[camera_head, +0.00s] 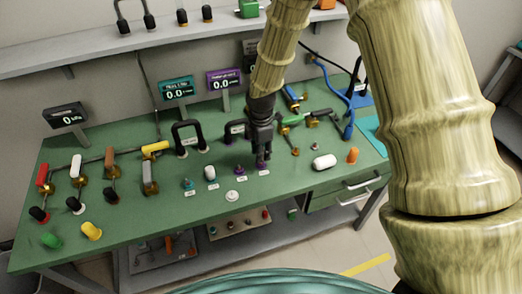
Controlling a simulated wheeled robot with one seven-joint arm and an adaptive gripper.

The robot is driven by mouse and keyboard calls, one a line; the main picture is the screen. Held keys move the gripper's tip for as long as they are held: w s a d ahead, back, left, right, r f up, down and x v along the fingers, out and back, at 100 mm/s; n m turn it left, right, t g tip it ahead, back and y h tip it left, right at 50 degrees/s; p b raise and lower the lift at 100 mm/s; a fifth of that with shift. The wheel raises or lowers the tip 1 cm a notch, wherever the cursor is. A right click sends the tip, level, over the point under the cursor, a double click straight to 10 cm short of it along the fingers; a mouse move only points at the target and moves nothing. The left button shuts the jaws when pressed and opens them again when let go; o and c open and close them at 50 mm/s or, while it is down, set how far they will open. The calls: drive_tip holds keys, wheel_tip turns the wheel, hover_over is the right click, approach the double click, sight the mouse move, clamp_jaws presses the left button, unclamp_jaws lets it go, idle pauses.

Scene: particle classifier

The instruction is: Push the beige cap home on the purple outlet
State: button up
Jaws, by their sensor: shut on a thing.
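My gripper (262,152) points down at the middle right of the green bench. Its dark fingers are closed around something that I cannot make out. A purple outlet (262,166) shows just under the fingertips, largely covered by them; whether the fingers touch it is unclear. Another purple fitting (240,171) stands just to the left, with a small label before it. No clearly beige cap can be picked out; one may be hidden between the fingers. A pale, whitish cap-like piece (324,162) lies on the bench to the right of the gripper.
A teal fitting (187,184) and a white-topped one (210,172) stand left of the gripper. An orange cap (352,155) is at right; green (50,240) and yellow (92,231) ones are front left. Valves with coloured handles and black looped pipes (187,135) stand behind.

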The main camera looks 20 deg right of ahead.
drive_tip(key=shift+f+b, duration=0.5)
drive_tip(key=shift+f, duration=1.1)
drive_tip(key=o, duration=1)
drive_tip(key=shift+r, duration=0.1)
wheel_tip(320, 180, up, 12)
drive_tip(key=shift+f, duration=0.1)
drive_tip(key=shift+a, duration=0.1)
idle(0.3)
